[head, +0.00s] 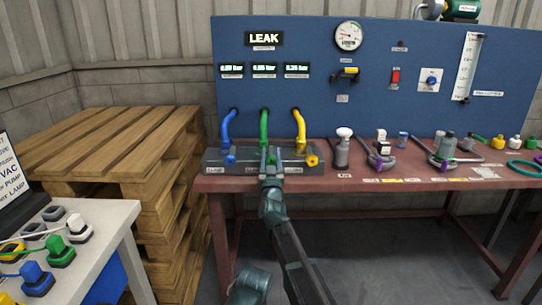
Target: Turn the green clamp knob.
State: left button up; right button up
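The green clamp knob (271,158) is on the front of a dark grey block (215,165) on the red bench, below the green hose (264,128). Only a little green shows, because my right gripper (271,163) covers most of it. The gripper's fingers are at the knob, seemingly one on each side. The view is too small to tell whether they grip it or stand apart from it. A blue knob (229,159) is to its left and a yellow knob (311,160) to its right. I see no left gripper.
A blue panel (300,100) behind the block has a lit LEAK sign (264,38), three small displays and a gauge (348,36). Fittings such as a grey valve (342,150) stand to the right. Wooden pallets (125,150) and a white table (110,225) are on the left.

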grip_shut()
jog(key=shift+m+h, duration=0.6)
jog(key=shift+m, duration=0.5)
jog(key=o, duration=0.9)
grip_release()
jog(key=shift+c, duration=0.2)
jog(key=shift+s+d, duration=0.1)
